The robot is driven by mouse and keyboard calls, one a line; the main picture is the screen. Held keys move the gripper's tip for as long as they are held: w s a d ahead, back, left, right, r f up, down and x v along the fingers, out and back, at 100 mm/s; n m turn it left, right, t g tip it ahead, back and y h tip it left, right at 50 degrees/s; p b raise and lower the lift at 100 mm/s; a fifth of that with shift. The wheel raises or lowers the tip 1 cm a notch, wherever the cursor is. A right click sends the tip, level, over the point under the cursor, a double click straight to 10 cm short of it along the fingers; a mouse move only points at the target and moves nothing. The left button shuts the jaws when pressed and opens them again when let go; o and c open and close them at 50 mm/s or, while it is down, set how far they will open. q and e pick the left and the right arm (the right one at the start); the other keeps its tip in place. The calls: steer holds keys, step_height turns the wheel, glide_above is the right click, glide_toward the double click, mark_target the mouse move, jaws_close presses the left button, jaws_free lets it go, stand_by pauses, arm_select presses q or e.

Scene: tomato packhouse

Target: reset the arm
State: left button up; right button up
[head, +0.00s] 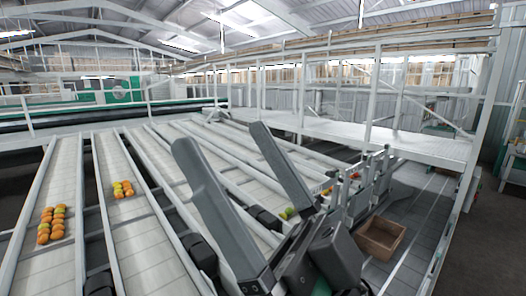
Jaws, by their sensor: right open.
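My right gripper (223,140) is large and close in the head view. Its two long dark grey fingers point up and to the left, wide apart, with nothing between them but the view of the belts behind. Its body is at the bottom centre and hides part of the lanes. My left gripper is not in view.
Pale conveyor lanes (66,180) run away from me. Orange and yellow tomatoes lie on the far-left lane (52,222) and the lane beside it (123,188). A few green ones (287,213) lie near my right gripper. A brown crate (381,238) stands lower right, beside a white-railed platform (420,146).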

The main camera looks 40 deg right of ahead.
steer(key=h, duration=0.1)
steer(key=d+m+h, duration=0.1)
steer(key=h, duration=0.1)
steer(key=d+h, duration=0.1)
steer(key=h, duration=0.1)
steer(key=shift+s+d+r+m, duration=0.1)
steer(key=shift+s+m, duration=0.05)
steer(key=shift+m, duration=0.15)
steer(key=shift+h, duration=0.4)
